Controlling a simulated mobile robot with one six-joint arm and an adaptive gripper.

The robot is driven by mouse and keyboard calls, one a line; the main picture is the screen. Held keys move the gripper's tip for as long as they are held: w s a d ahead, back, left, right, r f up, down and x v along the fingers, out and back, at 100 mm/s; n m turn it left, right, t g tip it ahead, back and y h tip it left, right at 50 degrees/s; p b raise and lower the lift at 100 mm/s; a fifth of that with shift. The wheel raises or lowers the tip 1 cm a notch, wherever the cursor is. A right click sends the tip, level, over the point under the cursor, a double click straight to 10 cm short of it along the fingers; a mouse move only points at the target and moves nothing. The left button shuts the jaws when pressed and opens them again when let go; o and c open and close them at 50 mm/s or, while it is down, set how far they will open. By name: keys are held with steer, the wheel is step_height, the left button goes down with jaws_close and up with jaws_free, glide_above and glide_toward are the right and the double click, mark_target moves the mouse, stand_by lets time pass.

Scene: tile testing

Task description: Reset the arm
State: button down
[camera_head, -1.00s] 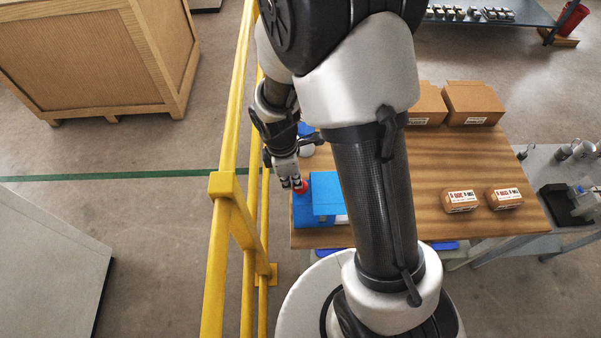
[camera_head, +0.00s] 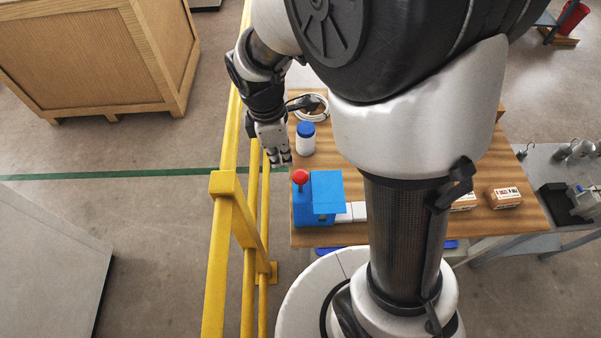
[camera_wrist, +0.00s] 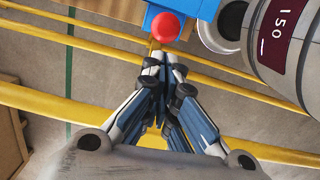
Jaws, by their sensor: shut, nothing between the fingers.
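My gripper (camera_head: 284,162) is shut and empty. It hangs at the left edge of the wooden table (camera_head: 420,232), beside the yellow railing and a little beyond the blue box with the red button in the head view. In the wrist view my gripper (camera_wrist: 162,62) shows its fingers together, with the red button (camera_wrist: 166,27) just past their tips in the picture. The same red button (camera_head: 300,176) stands on the blue box (camera_head: 325,190) at the table's near left. My arm hides much of the table's middle and far part in the head view.
The yellow railing (camera_head: 224,185) runs close on the left. White tiles (camera_head: 352,212) lie by the blue box. A small carton (camera_head: 505,197) sits at right.

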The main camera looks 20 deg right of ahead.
steer(key=shift+r, duration=0.85)
stand_by(0.7)
steer(key=s+d+r+m+t, duration=0.1)
steer(key=s+r+m+t, duration=0.1)
steer(key=s+r+m, duration=0.5)
steer(key=s+d+r+m+t+y, duration=0.1)
steer(key=s+d+r+m+t, duration=0.1)
steer(key=s+r+m, duration=0.5)
steer(key=shift+s+d+m+t, duration=0.2)
steer(key=shift+s+m+t, duration=0.3)
steer(key=shift+s, duration=0.45)
